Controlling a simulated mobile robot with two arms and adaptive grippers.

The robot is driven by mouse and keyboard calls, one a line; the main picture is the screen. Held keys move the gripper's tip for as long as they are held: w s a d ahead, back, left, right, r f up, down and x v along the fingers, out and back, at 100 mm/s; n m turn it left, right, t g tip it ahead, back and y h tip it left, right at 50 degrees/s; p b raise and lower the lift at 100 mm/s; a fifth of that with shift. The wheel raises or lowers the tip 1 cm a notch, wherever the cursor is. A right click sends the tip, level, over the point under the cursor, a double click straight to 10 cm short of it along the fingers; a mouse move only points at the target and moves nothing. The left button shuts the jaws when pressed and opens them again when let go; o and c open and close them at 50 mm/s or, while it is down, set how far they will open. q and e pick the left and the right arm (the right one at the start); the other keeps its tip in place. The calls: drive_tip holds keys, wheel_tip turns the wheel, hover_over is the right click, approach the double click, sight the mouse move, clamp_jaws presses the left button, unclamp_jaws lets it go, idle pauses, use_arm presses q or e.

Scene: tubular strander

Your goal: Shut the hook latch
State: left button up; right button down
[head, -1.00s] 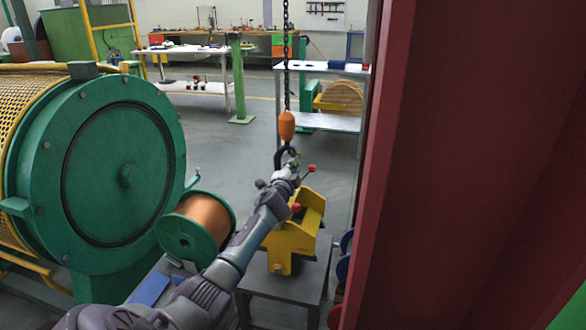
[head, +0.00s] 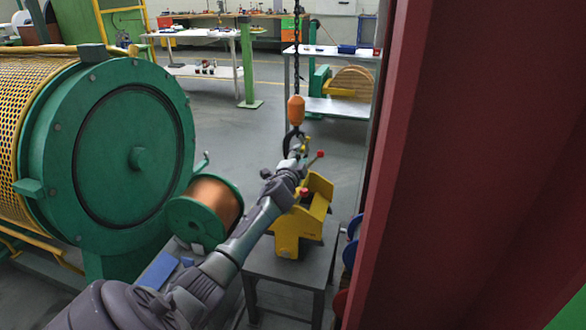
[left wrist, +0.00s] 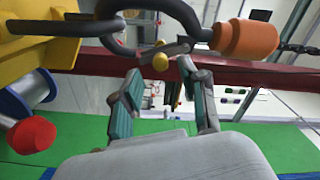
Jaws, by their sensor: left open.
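The dark hook (head: 288,142) hangs below an orange block (head: 296,110) on a chain. In the left wrist view the hook (left wrist: 110,38) curves across the top, beside the orange block (left wrist: 245,40). Its latch (left wrist: 178,47) shows as a grey bar with a yellow knob (left wrist: 160,62). I cannot tell how far the latch stands from the hook's tip. My left gripper (head: 299,147) is at the hook; in the wrist view its fingers (left wrist: 158,72) are open, with the knob between or just beyond the fingertips. Contact is unclear. My right gripper is not in view.
A yellow frame (head: 288,236) with red-knobbed levers stands on a grey stand (head: 262,262) below the hook. A copper spool (head: 215,200) and green drum (head: 120,150) are at left. A red post (head: 450,170) blocks the right. Open floor (head: 235,130) lies behind.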

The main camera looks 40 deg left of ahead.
use_arm(q)
drive_tip(key=v, duration=0.9)
drive_tip(key=shift+s, duration=0.15)
